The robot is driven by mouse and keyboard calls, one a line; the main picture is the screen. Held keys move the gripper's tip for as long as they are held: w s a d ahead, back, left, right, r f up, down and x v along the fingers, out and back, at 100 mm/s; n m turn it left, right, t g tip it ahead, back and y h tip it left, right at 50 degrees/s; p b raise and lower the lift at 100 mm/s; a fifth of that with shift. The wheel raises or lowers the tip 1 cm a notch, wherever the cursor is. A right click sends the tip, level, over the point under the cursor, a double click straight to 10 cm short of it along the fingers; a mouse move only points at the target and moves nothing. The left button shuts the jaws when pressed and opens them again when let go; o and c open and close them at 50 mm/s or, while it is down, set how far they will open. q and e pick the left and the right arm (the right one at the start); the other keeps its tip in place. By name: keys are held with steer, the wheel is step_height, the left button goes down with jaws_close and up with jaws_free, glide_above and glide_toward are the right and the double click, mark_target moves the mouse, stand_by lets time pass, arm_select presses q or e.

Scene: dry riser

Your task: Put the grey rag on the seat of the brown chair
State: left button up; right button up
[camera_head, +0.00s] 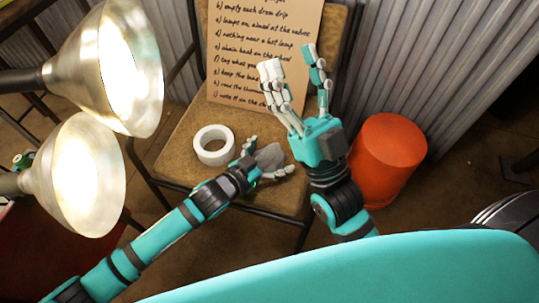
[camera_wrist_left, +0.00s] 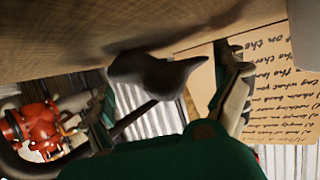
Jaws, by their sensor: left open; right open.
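The grey rag (camera_head: 268,156) lies at the seat of the brown chair (camera_head: 176,150), near its front edge, and looks in contact with the seat. It also shows as a dark grey lump against the brown seat in the left wrist view (camera_wrist_left: 155,74). My left gripper (camera_head: 264,160) is open around the rag, with a finger on either side; in the left wrist view its fingers (camera_wrist_left: 172,95) stand apart from the rag. My right gripper (camera_head: 293,72) is open and empty, raised in front of the chair's right side.
A white tape roll (camera_head: 213,145) sits on the seat, left of the rag. A cardboard sign with writing (camera_head: 262,40) leans at the seat's back. Two lit lamps (camera_head: 105,70) stand at left. An orange-red stool or bin (camera_head: 388,155) stands right. A red valve-like fitting (camera_wrist_left: 35,125) shows in the wrist view.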

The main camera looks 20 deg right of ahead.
mark_target(269, 157)
arm_select(q)
steer(key=shift+r, duration=0.1)
steer(key=shift+s+a+r, duration=0.1)
steer(key=shift+a, duration=0.05)
steer(key=p+v, duration=0.2)
steer(key=v, duration=0.3)
steer(key=shift+a+r, duration=0.1)
steer(key=shift+r, duration=0.05)
steer(key=p+v, duration=0.2)
steer(key=v, duration=0.3)
steer(key=shift+s+a, duration=0.15)
steer(key=shift+a, duration=0.05)
steer(key=shift+s+a+r, duration=0.15)
steer(key=shift+s+a, duration=0.05)
steer(key=shift+a, duration=0.1)
arm_select(e)
steer(key=w+f+g+h, duration=0.2)
steer(key=f+g, duration=0.3)
steer(key=f, duration=0.3)
steer(key=w+f+g+h, duration=0.2)
steer(key=w+f+g, duration=0.1)
steer(key=f+g, duration=0.3)
steer(key=shift+w+d+f, duration=0.3)
steer(key=shift+d+f, duration=0.15)
steer(key=shift+f, duration=0.45)
